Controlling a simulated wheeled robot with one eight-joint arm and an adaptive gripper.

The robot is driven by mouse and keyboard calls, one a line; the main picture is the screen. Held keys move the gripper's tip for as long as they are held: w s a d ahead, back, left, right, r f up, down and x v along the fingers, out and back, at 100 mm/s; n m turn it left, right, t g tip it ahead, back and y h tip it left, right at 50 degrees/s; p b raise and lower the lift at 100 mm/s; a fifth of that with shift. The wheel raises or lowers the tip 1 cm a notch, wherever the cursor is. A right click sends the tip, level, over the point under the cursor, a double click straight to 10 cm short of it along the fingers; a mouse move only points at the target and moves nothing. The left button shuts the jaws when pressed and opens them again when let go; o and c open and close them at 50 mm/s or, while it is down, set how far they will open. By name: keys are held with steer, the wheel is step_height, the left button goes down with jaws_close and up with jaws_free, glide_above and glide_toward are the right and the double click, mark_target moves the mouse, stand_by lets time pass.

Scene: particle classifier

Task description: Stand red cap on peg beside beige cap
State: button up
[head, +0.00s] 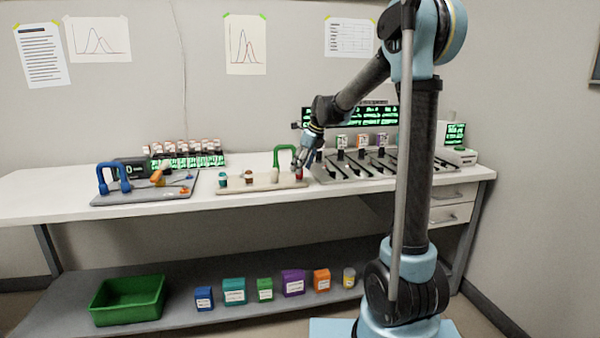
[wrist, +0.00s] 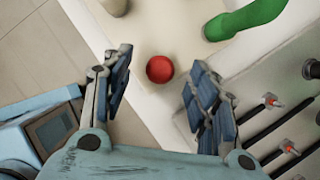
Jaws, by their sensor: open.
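The red cap (wrist: 159,69) shows from above as a round red top in the wrist view, between my gripper's spread fingers and a little ahead of them. In the head view the red cap (head: 299,174) is at the right end of the beige board (head: 240,188), just under my gripper (head: 301,161). My gripper (wrist: 163,92) is open, with gaps between the red cap and both fingers in the wrist view. The beige cap (head: 275,175) stands on the board left of the red cap. What supports the red cap is hidden.
A green handle (head: 284,150) rises behind the caps, close to my gripper. Teal (head: 223,180) and brown (head: 249,177) caps stand further left on the board. A slotted rack (head: 385,168) lies close on the right. A grey tray with a blue handle (head: 114,177) is at left.

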steer(key=v, duration=0.9)
steer(key=shift+w, duration=0.1)
steer(key=shift+d+f, duration=0.1)
steer(key=s+d+f+n+h, duration=0.1)
steer(key=s+d+f+n, duration=0.2)
steer(key=s+d+n, duration=0.55)
steer(key=s+d+f+n+h, duration=0.1)
steer(key=s+d+f+n, duration=0.35)
steer(key=s, duration=0.75)
steer(key=s+d+f+n+h, duration=0.1)
steer(key=s+d+f+n, duration=0.3)
steer(key=s+f, duration=0.3)
steer(key=s+d+f+n, duration=0.4)
steer(key=s+f+n, duration=0.3)
steer(key=s, duration=0.4)
steer(key=shift+h, duration=0.4)
steer(key=shift+d, duration=0.15)
